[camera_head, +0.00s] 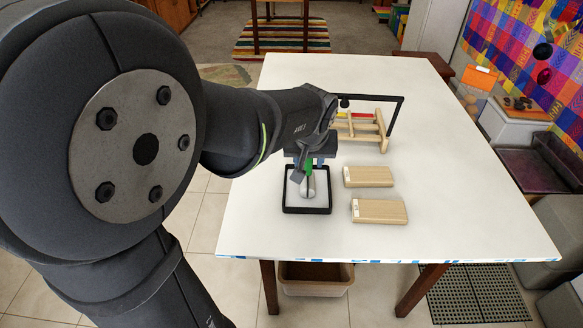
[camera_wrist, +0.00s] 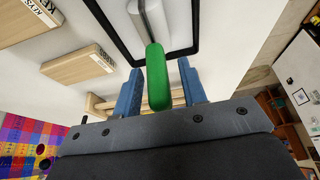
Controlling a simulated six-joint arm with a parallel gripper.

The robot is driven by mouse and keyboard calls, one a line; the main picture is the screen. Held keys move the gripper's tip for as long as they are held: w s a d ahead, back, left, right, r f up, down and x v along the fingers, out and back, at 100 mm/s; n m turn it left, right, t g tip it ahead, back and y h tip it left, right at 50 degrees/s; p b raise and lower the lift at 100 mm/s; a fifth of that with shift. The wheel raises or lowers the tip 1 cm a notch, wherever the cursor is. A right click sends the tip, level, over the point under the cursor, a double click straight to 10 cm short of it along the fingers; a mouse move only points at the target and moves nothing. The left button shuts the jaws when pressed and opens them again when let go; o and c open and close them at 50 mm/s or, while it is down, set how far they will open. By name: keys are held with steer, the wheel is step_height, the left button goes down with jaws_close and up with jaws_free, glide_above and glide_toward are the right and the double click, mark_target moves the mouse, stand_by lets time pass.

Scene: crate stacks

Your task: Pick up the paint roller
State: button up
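The paint roller has a green handle (camera_wrist: 157,76) and a pale grey roller head (camera_head: 308,187). The roller head lies in a black-rimmed tray (camera_head: 306,211) on the white table. The handle points up towards my gripper (camera_head: 309,160). In the wrist view, the blue fingers of my gripper (camera_wrist: 161,88) are open, one on each side of the green handle, with gaps showing on both sides. In the head view my wrist hides part of the handle.
Two light wooden blocks with labels (camera_head: 368,176) (camera_head: 379,211) lie on the table right of the tray. A wooden rack (camera_head: 361,131) and a thin black frame (camera_head: 398,112) stand behind. The white table (camera_head: 460,210) is clear at the right and front.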

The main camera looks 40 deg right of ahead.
jaws_close()
steer(key=shift+r, duration=0.15)
steer(key=shift+r, duration=0.25)
step_height(320, 180, up, 4)
steer(key=shift+s+f, duration=0.1)
steer(key=shift+s, duration=0.05)
steer(key=s+r, duration=0.6)
steer(key=s, duration=0.5)
steer(key=shift+s+a+r, duration=0.2)
